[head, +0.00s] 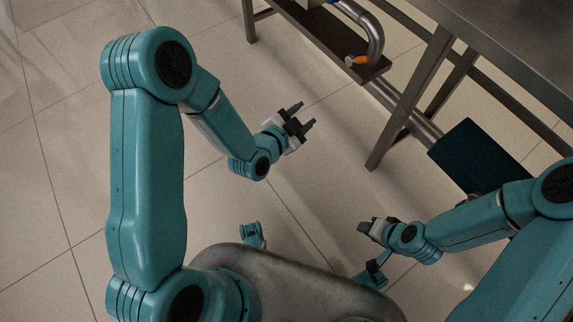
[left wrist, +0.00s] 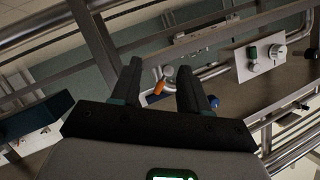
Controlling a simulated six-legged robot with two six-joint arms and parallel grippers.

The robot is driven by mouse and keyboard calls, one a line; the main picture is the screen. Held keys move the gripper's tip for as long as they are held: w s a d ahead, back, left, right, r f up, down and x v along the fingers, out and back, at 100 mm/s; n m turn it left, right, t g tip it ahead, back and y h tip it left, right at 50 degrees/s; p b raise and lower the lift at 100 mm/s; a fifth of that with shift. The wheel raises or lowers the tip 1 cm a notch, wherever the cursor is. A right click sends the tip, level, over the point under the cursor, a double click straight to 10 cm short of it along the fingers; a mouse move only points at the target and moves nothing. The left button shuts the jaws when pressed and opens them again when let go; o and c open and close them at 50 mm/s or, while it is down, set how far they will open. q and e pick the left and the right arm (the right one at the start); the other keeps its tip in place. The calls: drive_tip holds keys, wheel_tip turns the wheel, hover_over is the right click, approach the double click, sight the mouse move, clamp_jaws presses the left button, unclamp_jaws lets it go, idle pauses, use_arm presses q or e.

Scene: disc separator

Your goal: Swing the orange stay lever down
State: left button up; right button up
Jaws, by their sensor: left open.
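The orange stay lever (head: 357,60) is a small orange piece beside a bent steel pipe (head: 375,40), near the top of the head view. In the left wrist view an orange piece (left wrist: 158,87) shows between the fingers, some way beyond them. My left gripper (head: 305,115) is open and empty, below and to the left of the lever in the head view, clearly apart from it. It also shows in the left wrist view (left wrist: 158,68). My right gripper (head: 366,227) is low in the head view, far from the lever; its jaw gap cannot be made out.
A steel frame with a leg (head: 410,100) and a dark shelf (head: 330,42) stands at the upper right. A dark box (head: 470,155) is near my right arm. The left wrist view shows rails and a white panel with knobs (left wrist: 259,58). Tiled floor at left is clear.

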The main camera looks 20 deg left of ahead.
use_arm(q)
drive_tip(key=s+f+n+g, duration=0.6)
drive_tip(key=s+f+g, duration=0.1)
drive_tip(key=s+f, duration=0.3)
drive_tip(key=shift+s+a+f+y+p, duration=0.15)
drive_tip(key=shift+a+f+y+p, duration=0.1)
drive_tip(key=shift+y+p, duration=0.1)
drive_tip(key=shift+c, duration=1.2)
